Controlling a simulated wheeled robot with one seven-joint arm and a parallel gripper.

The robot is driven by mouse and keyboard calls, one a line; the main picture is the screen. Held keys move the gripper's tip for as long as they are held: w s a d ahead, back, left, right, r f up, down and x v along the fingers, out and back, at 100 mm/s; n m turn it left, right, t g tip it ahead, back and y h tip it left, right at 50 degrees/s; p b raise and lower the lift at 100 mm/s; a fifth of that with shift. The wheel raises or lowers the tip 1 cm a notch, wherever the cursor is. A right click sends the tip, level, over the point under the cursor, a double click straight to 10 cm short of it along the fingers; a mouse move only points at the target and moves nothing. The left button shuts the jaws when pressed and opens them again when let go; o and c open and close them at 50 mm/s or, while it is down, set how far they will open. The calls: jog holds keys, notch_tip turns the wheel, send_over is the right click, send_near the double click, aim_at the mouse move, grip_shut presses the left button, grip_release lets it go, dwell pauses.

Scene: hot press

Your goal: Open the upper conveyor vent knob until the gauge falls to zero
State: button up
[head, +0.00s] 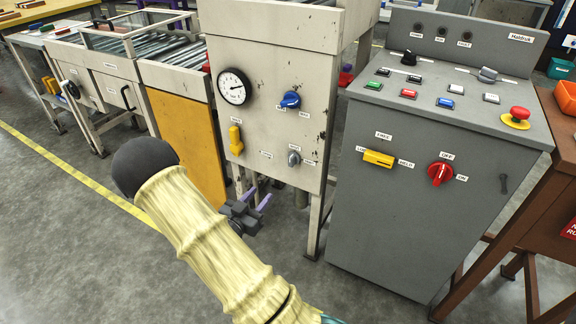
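A round white gauge (233,87) with a black rim is on the upper left of the cream panel. Its needle seems to point to the right; its numbers are too small to read. A blue knob (290,100) is right of the gauge. A grey knob (294,158) is lower down, and a yellow handle (235,140) is at the lower left of the panel. The labels are too small to read. My gripper (259,199), with purple fingers, is below the panel, apart from the knobs. Its fingers are spread and nothing shows between them.
The cream panel (270,60) stands beside a roller conveyor (165,44) with an orange-yellow side plate (186,145). At right is a grey console (400,220) with buttons, a red knob (440,173) and a red emergency button (519,114). Clear floor lies at left.

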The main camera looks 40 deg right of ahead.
aim_at(290, 160)
jog(key=b+x, duration=0.4)
jog(key=x, duration=1.3)
jog(key=shift+w+d, duration=0.1)
jog(key=shift+d, duration=0.1)
jog(key=shift+c, duration=0.5)
grip_shut()
